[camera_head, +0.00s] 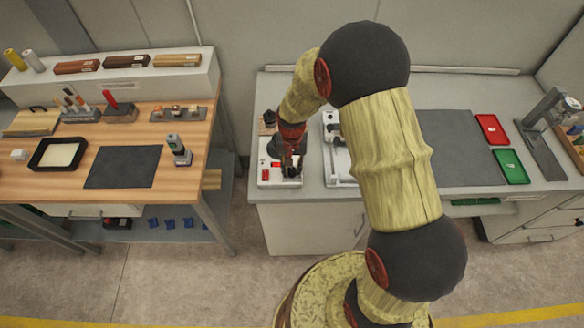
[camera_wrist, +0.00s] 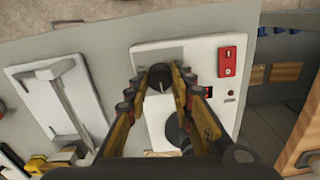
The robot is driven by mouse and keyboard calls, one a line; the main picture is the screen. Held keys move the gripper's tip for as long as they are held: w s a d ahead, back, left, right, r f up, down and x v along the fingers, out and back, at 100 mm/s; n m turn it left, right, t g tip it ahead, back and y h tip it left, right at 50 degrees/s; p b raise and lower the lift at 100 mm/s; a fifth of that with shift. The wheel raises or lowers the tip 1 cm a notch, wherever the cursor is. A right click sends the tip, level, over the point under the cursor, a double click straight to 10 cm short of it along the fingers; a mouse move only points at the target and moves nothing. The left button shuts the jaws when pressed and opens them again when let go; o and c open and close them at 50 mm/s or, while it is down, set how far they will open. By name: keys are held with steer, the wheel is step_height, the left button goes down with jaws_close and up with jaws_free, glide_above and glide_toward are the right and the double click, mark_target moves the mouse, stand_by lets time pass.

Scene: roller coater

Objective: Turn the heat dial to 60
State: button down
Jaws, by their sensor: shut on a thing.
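The heat dial (camera_wrist: 160,76) is a round black knob on a white control box (camera_wrist: 202,58); the box also shows at the front left of the grey counter in the head view (camera_head: 265,177). My gripper (camera_wrist: 161,79) has one finger on each side of the dial and is shut on it. It points down over the box in the head view (camera_head: 291,167). A light mark shows on the dial, but no scale numbers can be read. In the head view my gripper hides most of the dial.
A red switch panel (camera_wrist: 227,62) is on the box beside the dial. A white device with a metal bar (camera_wrist: 67,100) stands left of the box in the wrist view. Red (camera_head: 491,128) and green (camera_head: 510,166) trays lie at the right. A wooden bench (camera_head: 40,185) stands left.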

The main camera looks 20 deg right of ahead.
mark_target(292, 170)
steer(key=shift+m, duration=0.3)
steer(key=c, duration=1.6)
jaws_free()
steer(key=shift+o, duration=0.5)
step_height(292, 170, up, 12)
